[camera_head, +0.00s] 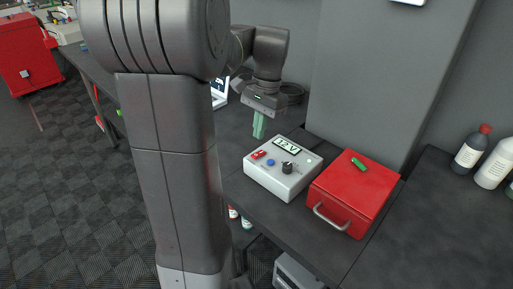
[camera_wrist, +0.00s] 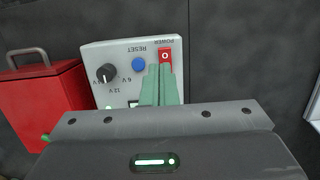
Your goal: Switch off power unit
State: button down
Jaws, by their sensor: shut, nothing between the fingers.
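The power unit (camera_head: 283,180) is a white box on the dark bench, with a display reading about 12V, a black knob (camera_head: 287,167), a blue reset button (camera_head: 270,162) and a red power switch (camera_head: 259,155). In the wrist view the power switch (camera_wrist: 165,58) shows an "O" mark and the label POWER beside it. The blue button (camera_wrist: 138,64) and knob (camera_wrist: 106,72) also show there. My gripper (camera_head: 258,136) has green fingers, shut and empty, above the unit's back-left side. In the wrist view the fingertips (camera_wrist: 160,68) appear close to the switch; contact cannot be told.
A red box (camera_head: 345,200) with a handle stands right of the unit, with a green item (camera_head: 358,164) on its lid. Bottles (camera_head: 470,150) stand at the far right. A grey wall or pillar (camera_head: 365,80) rises behind. A laptop (camera_head: 219,92) sits behind my arm.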

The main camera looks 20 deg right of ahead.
aim_at(255, 157)
jog(key=f, duration=0.4)
jog(key=a+f, duration=0.1)
jog(key=f, duration=0.1)
jog(key=shift+s, duration=0.25)
jog(key=shift+a+f+h+b, duration=0.25)
jog(key=shift+f+h+b, duration=0.15)
jog(key=shift+f+b, duration=0.3)
jog(key=shift+s+r, duration=0.1)
jog(key=shift+r, duration=0.35)
jog(key=shift+d, duration=0.1)
jog(key=shift+p, duration=0.35)
jog(key=shift+w+d+r+p, duration=0.15)
jog(key=shift+w+d+p, duration=0.1)
jog(key=shift+d, duration=0.1)
jog(key=shift+w+d+r+p, duration=0.1)
jog(key=shift+d+p, duration=0.15)
jog(key=shift+d, duration=0.1)
